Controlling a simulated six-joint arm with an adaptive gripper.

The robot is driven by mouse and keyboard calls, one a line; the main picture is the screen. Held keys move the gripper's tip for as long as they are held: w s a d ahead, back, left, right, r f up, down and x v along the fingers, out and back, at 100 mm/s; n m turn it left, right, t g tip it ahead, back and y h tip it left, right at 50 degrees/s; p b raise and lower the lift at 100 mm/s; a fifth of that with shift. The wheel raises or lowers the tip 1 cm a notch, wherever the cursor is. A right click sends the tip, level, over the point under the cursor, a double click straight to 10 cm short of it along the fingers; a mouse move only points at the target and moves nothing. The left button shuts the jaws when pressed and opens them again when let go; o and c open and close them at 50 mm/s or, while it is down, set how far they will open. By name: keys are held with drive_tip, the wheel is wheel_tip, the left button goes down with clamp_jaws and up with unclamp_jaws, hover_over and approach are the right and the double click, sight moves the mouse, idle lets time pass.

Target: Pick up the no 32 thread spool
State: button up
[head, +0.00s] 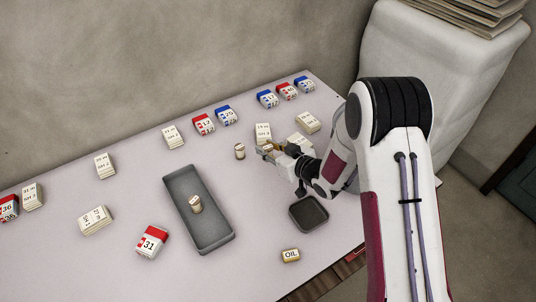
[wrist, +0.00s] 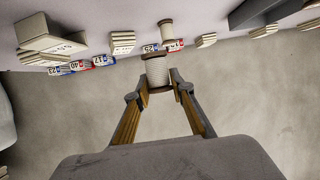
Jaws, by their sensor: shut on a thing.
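My gripper (head: 272,153) is low over the right half of the table, beside a pale card stack. In the wrist view my gripper (wrist: 158,82) is shut on a pale thread spool (wrist: 158,72), with a fingertip on each side of it. No number can be read on this spool. In the head view it is mostly hidden by the gripper. A second spool (head: 240,151) stands upright on the table just left of the gripper; it also shows beyond the held one in the wrist view (wrist: 166,30). A third spool (head: 195,204) is in the grey tray (head: 219,238).
Pale card stacks and red or blue numbered boxes line the back of the table, including box 12 (head: 204,124). Box 31 (head: 152,242) and a stack (head: 95,221) lie at left. A dark square dish (head: 309,213) and an OIL block (head: 290,255) sit near the front edge.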

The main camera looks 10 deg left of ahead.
drive_tip(key=shift+r, duration=0.6)
drive_tip(key=shift+d, duration=0.1)
